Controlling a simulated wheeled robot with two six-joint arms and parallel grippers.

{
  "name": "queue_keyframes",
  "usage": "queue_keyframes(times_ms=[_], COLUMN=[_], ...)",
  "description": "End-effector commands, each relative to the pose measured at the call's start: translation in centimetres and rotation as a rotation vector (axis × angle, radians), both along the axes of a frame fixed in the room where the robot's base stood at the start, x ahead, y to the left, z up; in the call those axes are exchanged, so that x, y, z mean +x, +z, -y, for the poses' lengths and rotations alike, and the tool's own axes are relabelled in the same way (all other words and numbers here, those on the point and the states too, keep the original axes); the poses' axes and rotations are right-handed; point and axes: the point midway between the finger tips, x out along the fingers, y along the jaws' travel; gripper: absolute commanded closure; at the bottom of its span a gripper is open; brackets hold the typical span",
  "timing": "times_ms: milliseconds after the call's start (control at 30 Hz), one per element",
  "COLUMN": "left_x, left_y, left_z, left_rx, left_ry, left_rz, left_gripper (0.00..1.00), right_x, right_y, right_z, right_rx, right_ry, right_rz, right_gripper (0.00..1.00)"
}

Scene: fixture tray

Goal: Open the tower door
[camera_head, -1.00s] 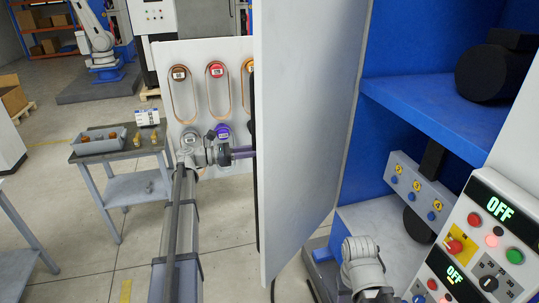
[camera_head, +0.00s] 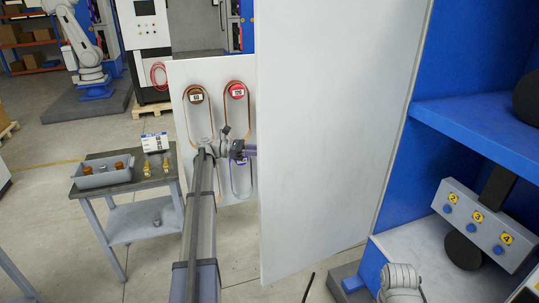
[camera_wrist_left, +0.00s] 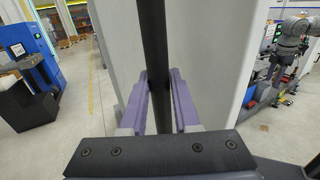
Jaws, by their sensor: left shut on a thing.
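The tower door (camera_head: 320,130) is a large light-grey panel that stands swung out from the blue tower cabinet (camera_head: 470,135), whose inside shows on the right. In the left wrist view a black vertical bar handle (camera_wrist_left: 154,45) runs along the door (camera_wrist_left: 205,70). My left gripper (camera_wrist_left: 160,100) has its purple fingers shut on this handle. In the head view my left arm reaches up to the door's left edge, and the door hides the fingertips and handle. Part of my right arm shows at the lower right; its gripper is out of view.
Inside the tower is a grey block with numbered blue knobs (camera_head: 479,225). A cart (camera_head: 150,185) with a grey bin (camera_head: 104,172) stands at the left.

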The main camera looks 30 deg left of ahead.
Motion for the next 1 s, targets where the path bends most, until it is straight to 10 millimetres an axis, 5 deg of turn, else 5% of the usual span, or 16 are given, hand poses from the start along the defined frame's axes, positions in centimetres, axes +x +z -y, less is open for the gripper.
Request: queue_keyframes(times_ms=[500,533,767,1000], left_x=[0.34,0.34,0.26,0.21], left_y=[-0.19,-0.18,-0.11,-0.08], left_z=[-0.23,-0.23,-0.31,-0.38], left_rx=[0.006,0.005,0.003,0.002], left_ry=[-0.007,-0.007,-0.006,-0.006], left_rz=[-0.005,-0.004,-0.002,-0.002], left_gripper=[1.0,0.67,0.41,0.41], right_x=[0.01,0.01,0.01,0.01], right_y=[-0.04,-0.04,-0.03,-0.02], right_z=[0.0,0.0,0.0,0.0], right_rx=[0.0,0.0,0.0,0.0], right_ry=[0.0,0.0,0.0,0.0], right_rz=[0.0,0.0,0.0,0.0], right_gripper=[0.5,0.5,0.5,0.5])
